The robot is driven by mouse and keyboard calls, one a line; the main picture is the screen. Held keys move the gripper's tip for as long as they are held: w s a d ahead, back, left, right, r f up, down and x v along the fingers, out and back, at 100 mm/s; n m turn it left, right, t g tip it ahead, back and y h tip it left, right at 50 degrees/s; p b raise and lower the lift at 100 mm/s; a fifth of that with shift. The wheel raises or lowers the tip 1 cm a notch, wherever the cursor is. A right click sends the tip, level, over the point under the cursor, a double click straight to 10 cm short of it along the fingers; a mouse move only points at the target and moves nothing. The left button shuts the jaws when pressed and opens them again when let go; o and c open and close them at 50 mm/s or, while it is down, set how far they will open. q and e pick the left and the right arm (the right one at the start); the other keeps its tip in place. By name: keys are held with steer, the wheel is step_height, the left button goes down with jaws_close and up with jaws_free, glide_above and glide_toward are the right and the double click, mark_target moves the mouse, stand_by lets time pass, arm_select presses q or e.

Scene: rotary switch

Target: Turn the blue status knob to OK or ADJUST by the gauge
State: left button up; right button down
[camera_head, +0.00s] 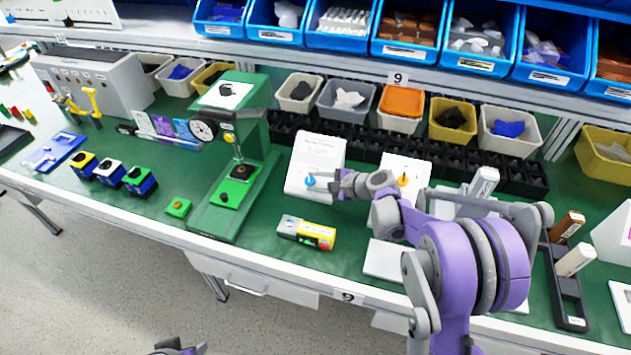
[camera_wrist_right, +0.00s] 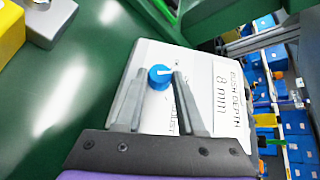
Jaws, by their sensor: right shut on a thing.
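The blue status knob (camera_head: 311,180) sits on a white sloped panel (camera_head: 321,152) in the middle of the bench. In the right wrist view the knob (camera_wrist_right: 159,78) is between my right gripper's fingers, with a white pointer mark facing right in that picture. My right gripper (camera_head: 332,183) is shut on it. Small labels beside the knob are partly hidden by a finger and too blurred to read surely. The round gauge (camera_head: 204,130) is on the green press to the left. Part of my left arm's end (camera_head: 180,348) shows at the bottom edge; its jaws are unclear.
A second white panel with an orange knob (camera_head: 403,181) stands to the right, behind my right arm. A yellow and grey block (camera_head: 306,232) lies in front of the blue knob's panel. Black bins (camera_head: 370,147) line the back.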

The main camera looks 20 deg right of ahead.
steer(key=n+g, duration=0.1)
steer(key=n+g+p, duration=0.1)
steer(key=n+g, duration=0.1)
steer(key=g, duration=0.1)
steer(key=shift+w+d+r+n+p, duration=0.1)
steer(key=shift+w+r+n+p, duration=0.2)
steer(key=shift+w+r+n, duration=0.1)
steer(key=shift+w+r+n+g+h+p, duration=0.15)
steer(key=shift+n+g+h+p, duration=0.15)
steer(key=shift+n+g, duration=0.45)
steer(key=shift+w+f+n+g+h+p, duration=0.1)
steer(key=shift+n+g+h+p, duration=0.2)
steer(key=shift+n+g, duration=0.45)
steer(key=shift+g, duration=0.3)
steer(key=c, duration=0.5)
jaws_free()
steer(key=v, duration=1)
steer(key=shift+s+d+r, duration=0.1)
steer(key=shift+d+r, duration=0.1)
steer(key=shift+r, duration=0.15)
